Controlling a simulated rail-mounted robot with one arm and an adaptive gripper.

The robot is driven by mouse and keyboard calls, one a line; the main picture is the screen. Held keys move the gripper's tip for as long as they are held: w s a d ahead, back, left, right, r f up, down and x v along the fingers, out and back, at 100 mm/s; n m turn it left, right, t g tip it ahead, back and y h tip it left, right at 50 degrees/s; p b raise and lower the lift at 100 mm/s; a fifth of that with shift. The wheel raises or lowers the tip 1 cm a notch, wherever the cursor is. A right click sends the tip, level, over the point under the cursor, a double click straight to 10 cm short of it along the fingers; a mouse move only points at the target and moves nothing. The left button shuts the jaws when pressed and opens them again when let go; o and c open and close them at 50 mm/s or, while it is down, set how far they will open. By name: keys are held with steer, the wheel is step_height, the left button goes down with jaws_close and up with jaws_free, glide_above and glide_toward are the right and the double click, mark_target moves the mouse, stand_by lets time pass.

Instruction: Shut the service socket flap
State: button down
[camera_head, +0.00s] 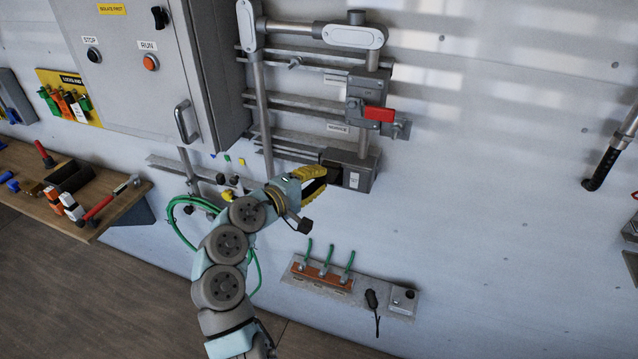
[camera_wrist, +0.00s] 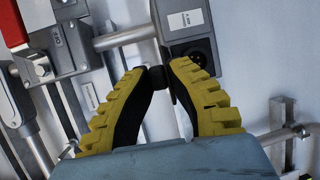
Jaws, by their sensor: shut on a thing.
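The service socket (camera_head: 362,172) is a grey box with a pale label on the wall, below the red-handled switch in the head view. In the wrist view the socket (camera_wrist: 187,20) is at the top centre, and its dark round face with pins is partly uncovered, so the flap stands open. My gripper (camera_head: 323,180) is at the box's left side. In the wrist view its yellow, black-padded fingers (camera_wrist: 158,78) come together on a small dark piece just below the socket face, which looks like part of the flap. The fingers hide most of the flap.
A red-handled switch (camera_head: 378,114) sits just above the socket. Conduits and rails run beside it, and a grey cabinet (camera_head: 140,70) is at upper left. A strip with green levers (camera_head: 325,265) is below. The wall right of the socket is mostly clear.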

mark_target(334, 174)
step_height(334, 174, down, 4)
steer(key=m+t+h+b, duration=0.1)
steer(key=b, duration=0.6)
steer(key=m+t+h+b, duration=0.1)
steer(key=t+h+b, duration=0.1)
steer(key=b, duration=0.4)
steer(key=shift+s+r+b, duration=0.1)
steer(key=shift+r+b, duration=0.1)
steer(key=shift+b, duration=0.15)
steer(key=shift+m+t+h+b, duration=0.3)
steer(key=shift+h+b, duration=0.1)
steer(key=shift+b, duration=0.75)
steer(key=c, duration=1)
jaws_free()
steer(key=shift+c, duration=0.2)
steer(key=v, duration=1.2)
